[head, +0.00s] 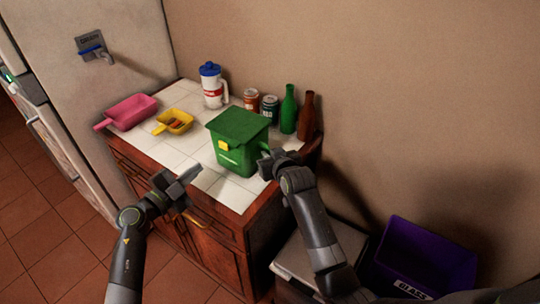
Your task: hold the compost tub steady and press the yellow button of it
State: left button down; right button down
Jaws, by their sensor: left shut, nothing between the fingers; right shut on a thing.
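The green compost tub (236,153) stands upright on the white tiled counter, its lid down.
A pink scoop (133,112), a yellow scoop (174,122), a white jug with a blue lid (212,86), two cans (260,104), a green bottle (289,110) and a brown bottle (306,116) stand around the tub. A purple bin (424,262) is at lower right.

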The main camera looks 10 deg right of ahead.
pick_arm(q)
jog(key=w+a+r+n+t+y, duration=0.5)
jog(key=a+r+n+t+y, duration=0.45)
jog(key=n, duration=0.95)
notch_tip(320, 180, down, 3)
jog(key=a+n+g+y, duration=0.2)
jog(key=n+g+y, duration=0.25)
jog(key=n, duration=0.65)
jog(key=s+d+f+n+g+h, duration=0.5)
jog(key=s+d+f+g+h, duration=0.1)
jog(key=d, duration=0.5)
jog(key=shift+g+h, duration=0.3)
jog(key=shift+g, duration=0.5)
